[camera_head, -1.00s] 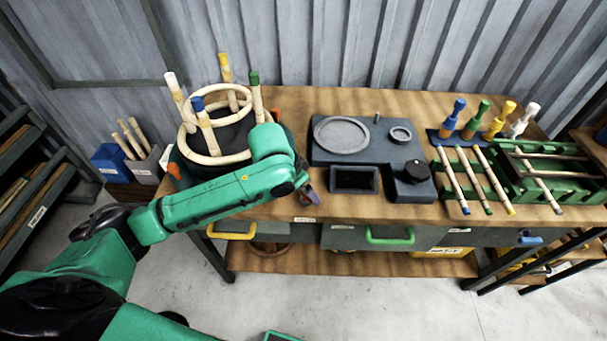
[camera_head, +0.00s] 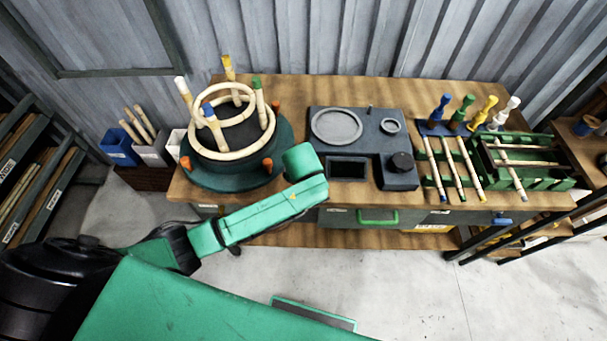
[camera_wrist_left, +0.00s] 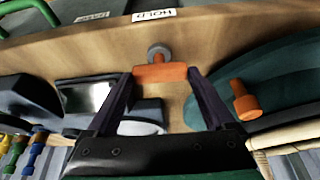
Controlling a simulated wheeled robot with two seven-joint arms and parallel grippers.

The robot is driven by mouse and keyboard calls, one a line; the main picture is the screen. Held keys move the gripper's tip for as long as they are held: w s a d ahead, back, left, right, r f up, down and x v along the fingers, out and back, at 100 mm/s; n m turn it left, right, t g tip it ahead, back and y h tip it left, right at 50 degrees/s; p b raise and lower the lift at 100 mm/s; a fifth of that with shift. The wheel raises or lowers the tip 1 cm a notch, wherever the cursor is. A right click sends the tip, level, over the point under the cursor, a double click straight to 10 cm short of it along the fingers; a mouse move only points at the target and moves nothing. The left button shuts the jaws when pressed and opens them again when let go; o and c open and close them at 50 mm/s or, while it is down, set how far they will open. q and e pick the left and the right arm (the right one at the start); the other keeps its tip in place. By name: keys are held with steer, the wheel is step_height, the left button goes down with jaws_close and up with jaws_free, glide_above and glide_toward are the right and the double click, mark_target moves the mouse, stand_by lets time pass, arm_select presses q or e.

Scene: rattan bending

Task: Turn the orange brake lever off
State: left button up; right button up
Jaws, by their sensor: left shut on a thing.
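The orange brake lever (camera_wrist_left: 160,75) shows in the left wrist view as a short bar on a grey round pivot at the wooden table edge, beside a label reading HOLD. My left gripper (camera_wrist_left: 160,82) has its two dark fingers on either end of the bar and is shut on it. In the head view my green left arm hides the lever and the gripper fingers. The dark green turntable (camera_head: 205,180) stands just left of my wrist, with a rattan ring frame (camera_head: 223,157) and coloured-tipped posts on it. My right gripper is not in view.
An orange knob (camera_wrist_left: 243,100) on the turntable rim is close to my left gripper. A dark fixture block (camera_head: 400,178) stands to the right. A green rack (camera_head: 548,181) and coloured-tipped sticks lie further right. Blue (camera_head: 120,146) and grey bins are at left.

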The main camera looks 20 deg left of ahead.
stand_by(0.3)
arm_select(q)
steer(key=o, duration=1.1)
steer(key=v, duration=1.4)
steer(key=shift+s+d+r, duration=0.1)
steer(key=shift+s+r, duration=0.05)
steer(key=shift+r, duration=0.1)
